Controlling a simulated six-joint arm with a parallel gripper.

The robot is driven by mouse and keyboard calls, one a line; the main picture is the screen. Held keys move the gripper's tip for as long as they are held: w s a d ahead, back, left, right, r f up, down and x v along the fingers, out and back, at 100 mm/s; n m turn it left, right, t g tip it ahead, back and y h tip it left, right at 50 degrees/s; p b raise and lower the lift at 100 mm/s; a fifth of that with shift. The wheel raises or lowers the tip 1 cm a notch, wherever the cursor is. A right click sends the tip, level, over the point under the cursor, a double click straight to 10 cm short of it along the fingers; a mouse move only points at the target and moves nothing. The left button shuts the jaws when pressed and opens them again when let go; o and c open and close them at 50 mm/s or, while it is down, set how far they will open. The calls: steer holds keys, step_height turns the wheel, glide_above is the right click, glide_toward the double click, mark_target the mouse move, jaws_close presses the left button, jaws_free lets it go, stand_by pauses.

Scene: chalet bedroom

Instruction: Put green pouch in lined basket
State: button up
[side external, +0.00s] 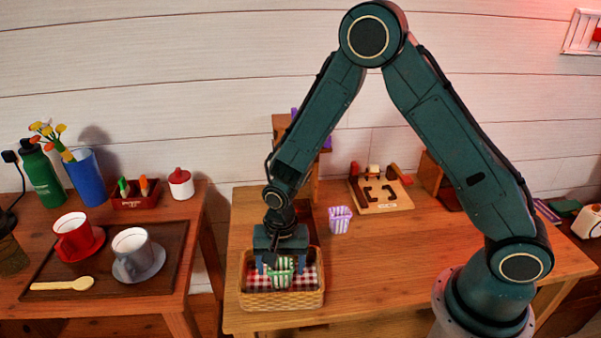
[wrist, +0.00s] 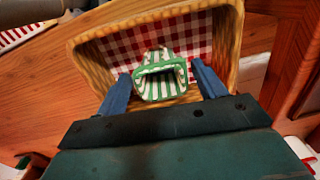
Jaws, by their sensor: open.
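The green pouch (side external: 281,277), striped green and white, is in the lined basket, and the wrist view shows its open top (wrist: 161,78). The lined basket (side external: 282,301) is woven and has a red-and-white checked cloth; its rim also shows in the wrist view (wrist: 84,62). My gripper (side external: 280,264) points down into the basket. Its blue fingers (wrist: 164,88) stand on either side of the pouch, with a visible gap on the right. The fingers are open. I cannot tell whether the pouch's base touches the cloth.
A purple-and-white striped pouch (side external: 340,220) stands on the table right of the basket. A wooden board (side external: 381,198) with dark pieces lies behind it. A side table with a tray (side external: 92,284), cups and a spoon is at the left. The table's middle right is clear.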

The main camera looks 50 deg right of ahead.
step_height(320, 180, up, 12)
steer(key=shift+s+d+f, duration=0.15)
steer(key=shift+f, duration=0.1)
stand_by(0.4)
stand_by(0.5)
steer(key=s+d+r+n+t, duration=0.1)
steer(key=s+d+r+n, duration=0.2)
steer(key=r, duration=0.4)
steer(key=s+d+r+n+t, duration=0.2)
steer(key=s+d+r, duration=0.1)
steer(key=s+r, duration=0.3)
steer(key=s+d+r+n+t, duration=0.1)
steer(key=s+d+r+n, duration=0.1)
steer(key=s, duration=0.3)
steer(key=s+d+r+n+t, duration=0.1)
steer(key=s+r+n, duration=0.1)
steer(key=s, duration=0.4)
steer(key=shift+d+r+n, duration=0.4)
steer(key=shift+r, duration=0.3)
